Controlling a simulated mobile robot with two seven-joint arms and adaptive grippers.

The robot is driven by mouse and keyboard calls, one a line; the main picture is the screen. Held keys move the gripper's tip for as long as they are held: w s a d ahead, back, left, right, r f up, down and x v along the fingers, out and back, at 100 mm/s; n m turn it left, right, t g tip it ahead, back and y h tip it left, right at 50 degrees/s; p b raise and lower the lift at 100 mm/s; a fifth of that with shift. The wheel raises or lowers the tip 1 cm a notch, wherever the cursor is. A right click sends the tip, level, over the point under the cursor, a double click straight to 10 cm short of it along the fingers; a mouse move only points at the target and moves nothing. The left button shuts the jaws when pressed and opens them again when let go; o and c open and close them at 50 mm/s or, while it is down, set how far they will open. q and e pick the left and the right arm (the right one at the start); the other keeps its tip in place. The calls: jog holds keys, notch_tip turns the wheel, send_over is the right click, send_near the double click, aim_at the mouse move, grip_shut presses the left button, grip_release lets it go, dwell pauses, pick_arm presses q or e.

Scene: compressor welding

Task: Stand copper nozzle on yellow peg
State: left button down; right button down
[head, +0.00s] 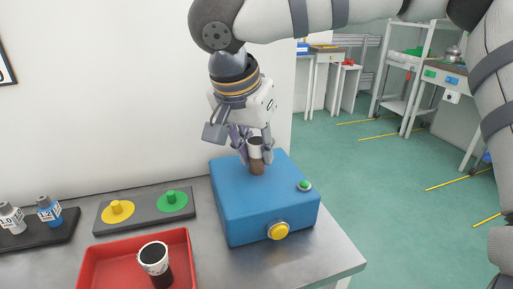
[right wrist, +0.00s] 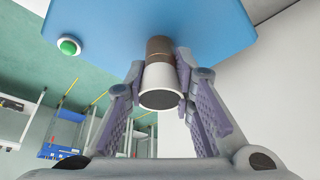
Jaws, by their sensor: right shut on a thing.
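My right gripper (head: 254,152) reaches down over the blue box and is shut on a nozzle (head: 256,148). The nozzle is upright, with a pale upper sleeve and a copper-brown lower part. In the right wrist view the nozzle (right wrist: 159,82) sits between the two fingers, its brown end toward the blue box; I cannot tell whether that end is seated in the box. The yellow peg (head: 117,207) stands bare on a yellow disc, on a dark plate left of the box. My left gripper is not in view.
The blue box (head: 263,209) has a green button and a yellow button. A green peg (head: 171,197) stands beside the yellow one. A red tray (head: 107,262) in front holds a white-and-dark cylinder (head: 154,258). Small bottles (head: 48,211) stand in a dark rack at far left.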

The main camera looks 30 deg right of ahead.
aim_at(256, 141)
jog(key=shift+r, duration=0.15)
jog(key=shift+r, duration=2.5)
